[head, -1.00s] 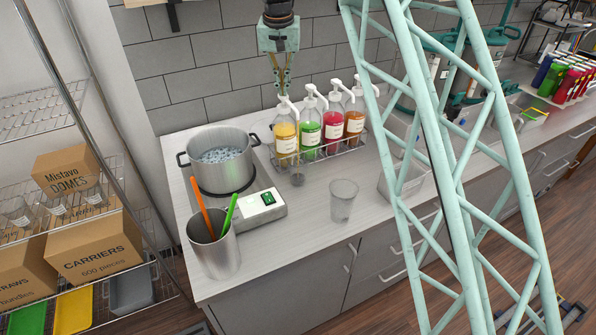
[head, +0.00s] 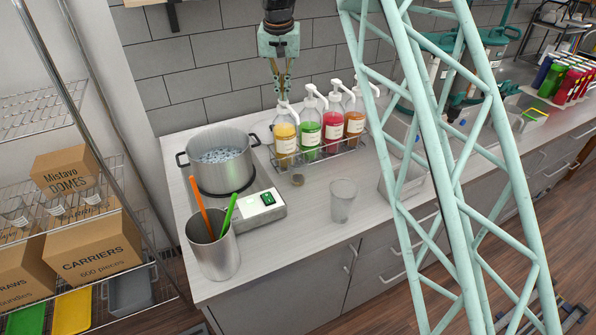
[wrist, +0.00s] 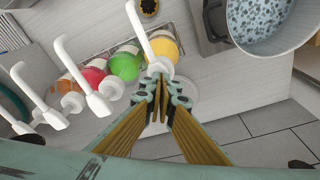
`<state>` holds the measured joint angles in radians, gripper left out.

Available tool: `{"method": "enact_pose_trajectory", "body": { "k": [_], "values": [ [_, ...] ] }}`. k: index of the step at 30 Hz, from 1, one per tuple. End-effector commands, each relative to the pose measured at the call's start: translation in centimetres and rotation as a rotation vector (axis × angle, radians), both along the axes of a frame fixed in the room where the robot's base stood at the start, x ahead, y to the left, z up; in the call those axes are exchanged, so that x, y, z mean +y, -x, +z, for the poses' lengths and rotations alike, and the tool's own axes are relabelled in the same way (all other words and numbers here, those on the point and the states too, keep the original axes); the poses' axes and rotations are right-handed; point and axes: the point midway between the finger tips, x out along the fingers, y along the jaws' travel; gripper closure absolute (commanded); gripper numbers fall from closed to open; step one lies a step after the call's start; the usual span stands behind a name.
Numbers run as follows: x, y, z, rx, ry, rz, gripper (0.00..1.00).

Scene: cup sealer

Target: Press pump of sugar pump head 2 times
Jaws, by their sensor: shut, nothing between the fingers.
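A row of clear pump bottles with white pump heads stands in a wire rack. The yellow bottle (head: 284,134) is at the left end, followed by the green bottle (head: 308,128), the red bottle (head: 333,124) and the orange bottle (head: 355,121). Their labels are too small to read. My gripper (head: 284,98) is shut and empty, pointing down at the top of the yellow bottle's pump. In the wrist view its fingertips (wrist: 159,84) are at the pump top beside the yellow bottle (wrist: 163,47); actual contact is hard to tell.
A clear cup (head: 342,201) and a steel tumbler with orange and green sticks (head: 213,247) stand in front. The tiled wall is close behind the bottles.

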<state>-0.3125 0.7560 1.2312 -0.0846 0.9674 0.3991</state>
Motion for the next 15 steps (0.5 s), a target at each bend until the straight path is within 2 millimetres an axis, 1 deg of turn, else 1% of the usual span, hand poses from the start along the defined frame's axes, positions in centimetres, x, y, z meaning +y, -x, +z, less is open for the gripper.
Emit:
{"method": "enact_pose_trajectory", "body": {
  "k": [1, 5, 15],
  "values": [
    [0.0, 0.1, -0.3, 0.004, 0.001, 0.000, 1.00],
    [0.0, 0.1, 0.0, 0.004, 0.001, 0.000, 1.00],
    [0.0, 0.1, 1.4, 0.004, 0.001, 0.000, 1.00]
  ]
}}
